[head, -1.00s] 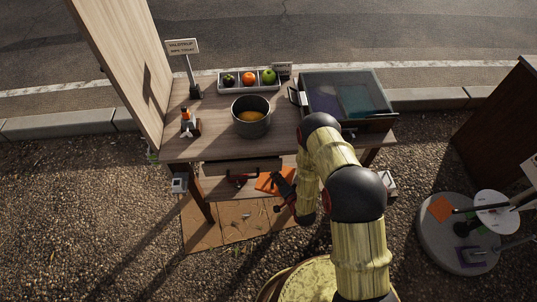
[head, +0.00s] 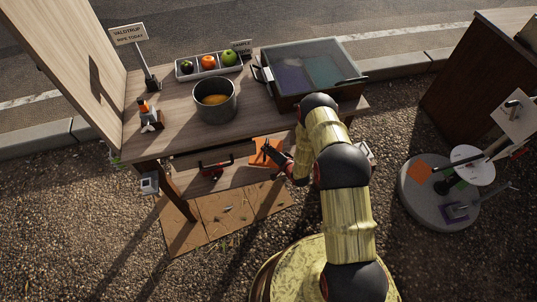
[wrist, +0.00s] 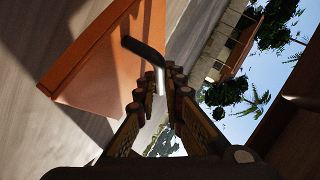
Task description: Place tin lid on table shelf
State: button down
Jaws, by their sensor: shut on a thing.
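The tin lid appears to be the flat orange piece with a dark bent handle (wrist: 100,65) in the wrist view. In the head view an orange piece (head: 264,150) shows at the table shelf, beside my gripper (head: 277,155). In the wrist view my gripper (wrist: 160,88) is closed around the lower end of the dark handle, with the orange face tilted beyond the fingertips. The table shelf (head: 240,178) is the lower board under the tabletop. I cannot tell whether the orange piece touches the shelf.
On the tabletop stand a metal pot (head: 215,101), a fruit tray (head: 209,67), a glass-topped box (head: 312,70), a bottle (head: 149,116) and a sign (head: 129,35). A red-handled item (head: 215,167) is on the shelf. A round grey stand (head: 425,210) is at right.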

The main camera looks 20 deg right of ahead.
jog(key=shift+w+d+f+b, duration=0.15)
jog(key=shift+f+b, duration=0.25)
jog(key=shift+f, duration=0.55)
jog(key=shift+w+d+f+b, duration=0.1)
jog(key=shift+f+b, duration=0.25)
jog(key=shift+f, duration=0.55)
jog(key=shift+f, duration=0.15)
jog(key=c, duration=2)
grip_release()
jog(key=shift+c, duration=0.2)
jog(key=shift+o, duration=0.7)
jog(key=p+v, duration=0.4)
jog(key=v, duration=0.8)
